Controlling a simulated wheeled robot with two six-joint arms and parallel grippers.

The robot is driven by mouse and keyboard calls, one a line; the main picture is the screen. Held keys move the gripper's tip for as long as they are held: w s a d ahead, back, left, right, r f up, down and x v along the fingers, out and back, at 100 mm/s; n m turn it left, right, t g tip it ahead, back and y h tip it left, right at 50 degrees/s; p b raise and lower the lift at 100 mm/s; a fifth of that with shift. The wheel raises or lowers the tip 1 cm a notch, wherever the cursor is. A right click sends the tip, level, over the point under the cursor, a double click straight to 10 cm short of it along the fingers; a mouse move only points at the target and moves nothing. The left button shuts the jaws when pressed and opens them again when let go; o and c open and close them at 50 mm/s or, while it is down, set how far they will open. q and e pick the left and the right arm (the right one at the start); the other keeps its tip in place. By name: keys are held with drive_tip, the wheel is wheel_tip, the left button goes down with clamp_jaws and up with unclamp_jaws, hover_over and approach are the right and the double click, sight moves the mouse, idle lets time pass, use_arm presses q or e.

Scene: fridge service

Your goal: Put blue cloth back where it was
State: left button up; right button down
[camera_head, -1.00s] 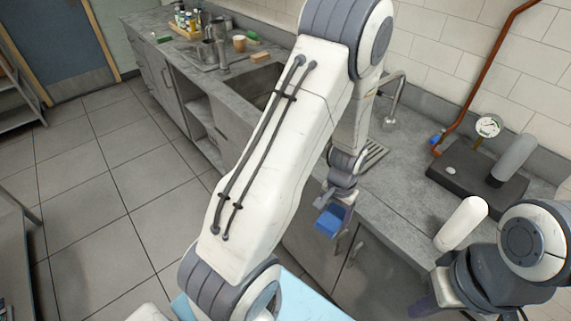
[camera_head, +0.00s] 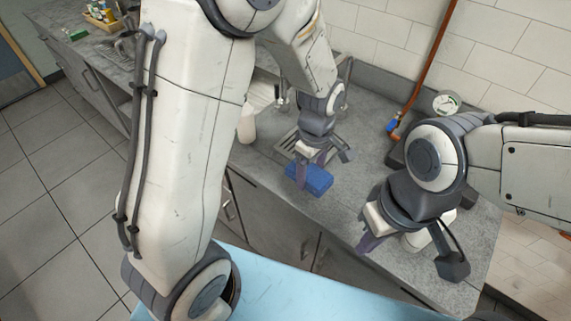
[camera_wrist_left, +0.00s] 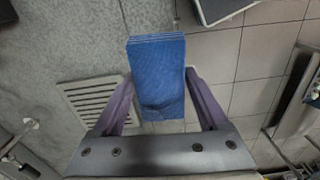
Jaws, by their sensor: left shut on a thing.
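The blue cloth (camera_head: 317,180) is a folded block held by my left gripper (camera_head: 307,172) above the front part of the grey counter, near the ribbed drainer. In the left wrist view the cloth (camera_wrist_left: 156,75) lies between the two purple fingers of the left gripper (camera_wrist_left: 158,105), which are shut on it. Its far end sticks out past the fingers. My right gripper (camera_head: 372,240) is over the right part of the counter. Its finger gap is not clear, and I see nothing held in it.
The ribbed drainer (camera_wrist_left: 93,103) is beside the cloth. A pressure gauge (camera_head: 447,103) and copper pipe (camera_head: 430,75) stand at the back. A white cylinder (camera_head: 414,242) is partly hidden behind my right gripper. A light blue surface (camera_head: 290,295) lies in front.

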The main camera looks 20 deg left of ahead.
use_arm(q)
drive_tip(key=shift+w+a+r+n, duration=0.15)
drive_tip(key=shift+w+a+n, duration=0.05)
drive_tip(key=shift+n, duration=0.1)
drive_tip(key=p, duration=0.3)
hover_over(280, 176)
wheel_tip(280, 176, down, 7)
drive_tip(key=shift+s+d+r, duration=0.1)
drive_tip(key=shift+r, duration=0.1)
wheel_tip(280, 176, down, 4)
drive_tip(key=shift+r+p, duration=0.2)
drive_tip(key=shift+p, duration=0.65)
drive_tip(key=shift+f, duration=0.25)
drive_tip(key=shift+f, duration=0.2)
drive_tip(key=o, duration=1.3)
drive_tip(key=shift+o, duration=0.2)
